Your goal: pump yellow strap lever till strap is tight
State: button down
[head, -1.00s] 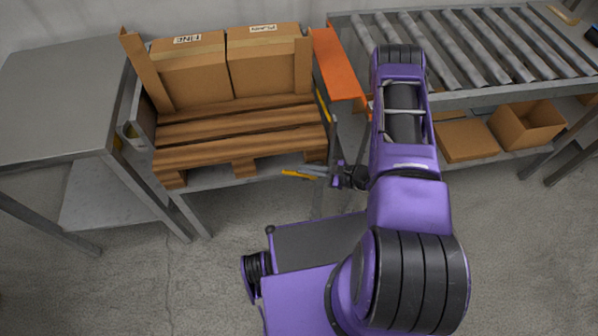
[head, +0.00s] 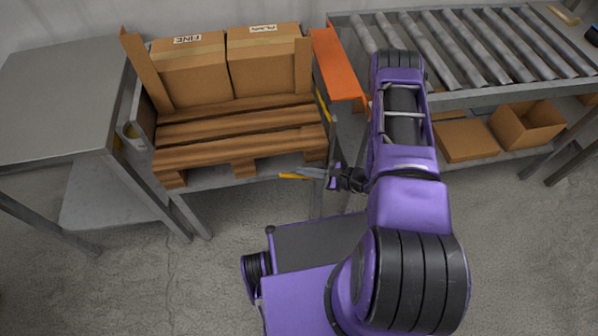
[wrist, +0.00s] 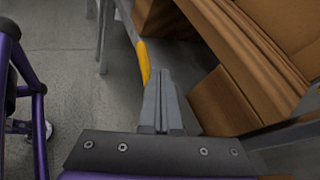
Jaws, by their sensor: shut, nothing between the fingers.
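A yellow lever (head: 292,176) sticks out at the front right of the bench, below the pallet's front edge. In the wrist view the yellow lever (wrist: 143,62) lies just beyond and left of my fingertips. My gripper (head: 312,172) is at the lever's right end, with its grey fingers pointing left. In the wrist view my gripper's fingers (wrist: 160,85) are together with nothing between them. Whether they touch the lever I cannot tell. A yellow strip (head: 322,106), perhaps strap, shows at the pallet's right side. Its tightness cannot be judged.
A wooden pallet (head: 240,131) with two cardboard boxes (head: 190,72) stands on the bench. An orange plate (head: 339,64) lies to its right, beside a roller conveyor (head: 480,45). A grey table (head: 60,105) stands left. Floor in front of the bench is open.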

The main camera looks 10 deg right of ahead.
jog(key=shift+s+a+f, duration=0.1)
jog(key=shift+a+f, duration=0.15)
jog(key=shift+f, duration=0.2)
jog(key=shift+s+a+f, duration=0.1)
jog(key=shift+a+f, duration=0.15)
jog(key=shift+f, duration=0.2)
dwell(0.5)
jog(key=shift+w+a+f, duration=0.1)
jog(key=shift+w, duration=0.05)
jog(key=shift+a+f, duration=0.5)
jog(key=shift+f, duration=0.3)
dwell(1.0)
jog(key=shift+d+r+p, duration=0.45)
jog(key=shift+d+r, duration=0.15)
jog(key=shift+r, duration=0.35)
jog(key=shift+d+r+p, duration=0.45)
jog(key=shift+d+r, duration=0.1)
jog(key=shift+r, duration=0.35)
jog(key=shift+d+r+p, duration=0.45)
jog(key=shift+d+r, duration=0.15)
jog(key=shift+r, duration=0.35)
jog(key=shift+d+r+p, duration=0.35)
jog(key=shift+d+r, duration=0.05)
jog(key=shift+r, duration=0.3)
jog(key=shift+d+r+p, duration=0.3)
jog(key=shift+d+r, duration=0.15)
jog(key=shift+r, duration=0.3)
jog(key=shift+d+r+p, duration=0.35)
jog(key=shift+d+r, duration=0.05)
jog(key=shift+r, duration=0.3)
